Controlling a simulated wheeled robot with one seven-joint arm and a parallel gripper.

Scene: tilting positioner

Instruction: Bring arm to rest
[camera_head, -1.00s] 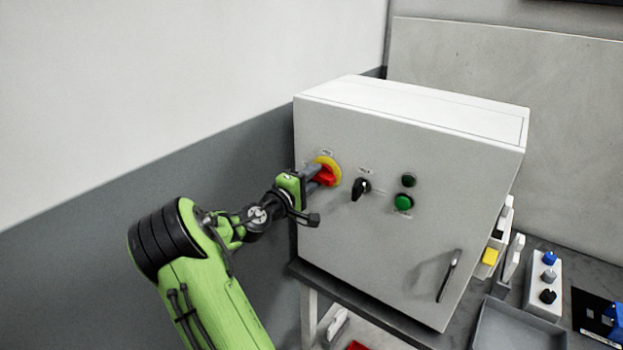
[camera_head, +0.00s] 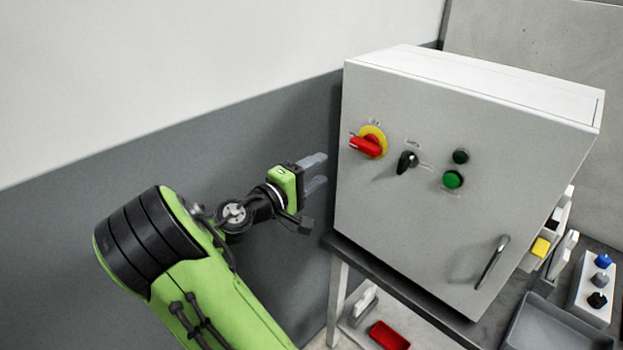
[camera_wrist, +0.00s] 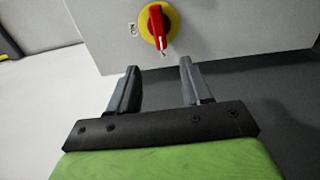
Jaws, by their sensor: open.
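My gripper (camera_head: 318,173) is open and empty, left of the grey control cabinet (camera_head: 420,240) and apart from it. In the wrist view its two fingers (camera_wrist: 158,88) are spread with nothing between them. The red rotary switch (camera_head: 366,147) on its yellow disc sits at the cabinet front's upper left. It also shows in the wrist view (camera_wrist: 157,25), beyond the fingertips, beside an "ON" mark. My green arm reaches up from the bottom of the head view.
The cabinet also has a black selector (camera_head: 406,162), a green button (camera_head: 453,180) and a door handle (camera_head: 493,262). It stands on a dark table. A red bin (camera_head: 388,336) is below, a grey tray (camera_head: 550,325) at right. A wall is behind my arm.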

